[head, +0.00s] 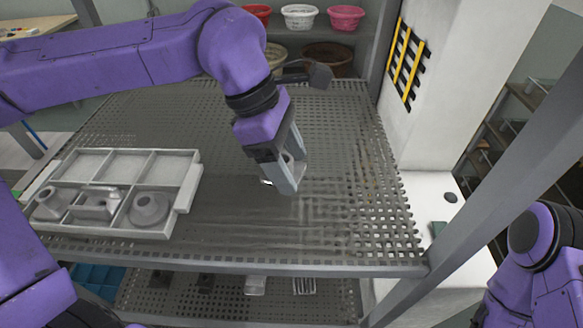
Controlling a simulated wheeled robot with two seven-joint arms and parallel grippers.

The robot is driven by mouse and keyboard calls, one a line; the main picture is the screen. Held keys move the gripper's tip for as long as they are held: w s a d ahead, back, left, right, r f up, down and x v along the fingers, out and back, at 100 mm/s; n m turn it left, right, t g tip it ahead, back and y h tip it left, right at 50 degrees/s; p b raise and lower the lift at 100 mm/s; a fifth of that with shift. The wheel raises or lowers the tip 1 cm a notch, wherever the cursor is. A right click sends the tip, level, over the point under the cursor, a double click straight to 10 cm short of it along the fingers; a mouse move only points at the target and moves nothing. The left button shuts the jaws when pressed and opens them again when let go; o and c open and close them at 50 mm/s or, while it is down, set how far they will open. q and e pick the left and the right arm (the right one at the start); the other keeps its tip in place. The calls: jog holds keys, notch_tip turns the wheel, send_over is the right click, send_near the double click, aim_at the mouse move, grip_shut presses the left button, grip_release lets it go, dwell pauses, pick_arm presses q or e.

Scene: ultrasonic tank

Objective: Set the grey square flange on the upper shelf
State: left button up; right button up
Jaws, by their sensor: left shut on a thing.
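My left gripper (287,183) points down over the middle of the perforated upper shelf (340,205). It is shut on a small grey piece (291,161), which I take to be the grey square flange. The fingers hide most of it, so its outline is hard to make out. The gripper is close to the shelf surface, but I cannot tell whether the piece touches it. My right gripper is out of view; only part of my right arm shows at the lower right.
A light grey compartment tray (188,187) sits on the shelf's left side, its front compartments holding a round flange (149,209) and other grey parts. Dark parts lie on the lower shelf (225,300). Metal posts (487,200) flank the right. The shelf's right part is clear.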

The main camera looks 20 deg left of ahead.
pick_arm(q)
jog(key=x, duration=0.3)
jog(key=shift+s+a+f, duration=0.1)
jog(key=shift+a+f, duration=0.1)
jog(key=shift+f, duration=0.4)
jog(key=shift+f, duration=0.1)
jog(key=o, duration=1.4)
jog(key=shift+c, duration=0.2)
jog(key=v, duration=1.2)
jog(key=shift+b, duration=0.3)
jog(key=shift+a, duration=0.1)
